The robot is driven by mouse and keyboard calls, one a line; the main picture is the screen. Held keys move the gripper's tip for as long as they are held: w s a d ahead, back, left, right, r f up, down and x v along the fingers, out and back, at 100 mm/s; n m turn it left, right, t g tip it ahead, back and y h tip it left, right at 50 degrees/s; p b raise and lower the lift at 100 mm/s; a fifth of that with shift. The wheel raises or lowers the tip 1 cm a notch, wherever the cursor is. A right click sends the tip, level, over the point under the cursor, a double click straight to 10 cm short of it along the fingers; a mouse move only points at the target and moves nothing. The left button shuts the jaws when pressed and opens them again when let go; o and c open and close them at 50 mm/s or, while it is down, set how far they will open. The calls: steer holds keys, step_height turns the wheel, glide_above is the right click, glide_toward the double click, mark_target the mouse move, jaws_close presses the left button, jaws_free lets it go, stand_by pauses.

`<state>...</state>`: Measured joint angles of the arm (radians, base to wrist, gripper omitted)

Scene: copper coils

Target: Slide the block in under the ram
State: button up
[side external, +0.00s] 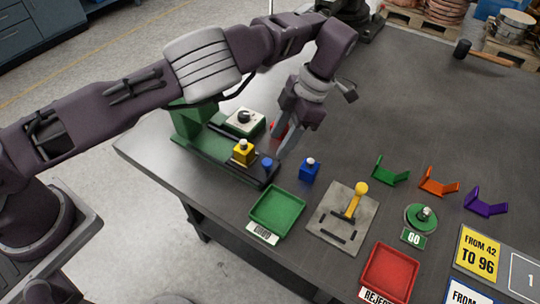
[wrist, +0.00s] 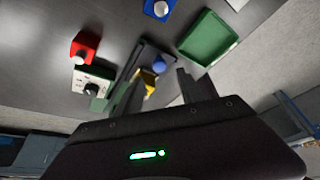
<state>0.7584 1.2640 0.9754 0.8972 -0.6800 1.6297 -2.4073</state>
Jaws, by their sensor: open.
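A yellow block (side external: 243,153) with a knob on top sits on the dark track of the green press (side external: 192,122). A round blue knob (side external: 266,163) is at the track's near end. The press's upper part, with the ram, is hidden behind my arm. My gripper (side external: 281,145) is open and empty, pointing down, to the right of the yellow block and above the track's end. In the wrist view the yellow block (wrist: 148,80) and blue knob (wrist: 159,67) show between the fingers (wrist: 160,82); the block is partly covered by one finger.
A white dial box (side external: 243,121) stands behind the track. A red block (side external: 277,128) is partly hidden behind my gripper. A blue block (side external: 309,171), a green tray (side external: 277,212) and a lever plate (side external: 342,220) are to the right.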

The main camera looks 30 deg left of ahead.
mark_target(267, 161)
steer(key=x, duration=0.7)
steer(key=shift+r, duration=0.1)
jaws_close()
stand_by(1.1)
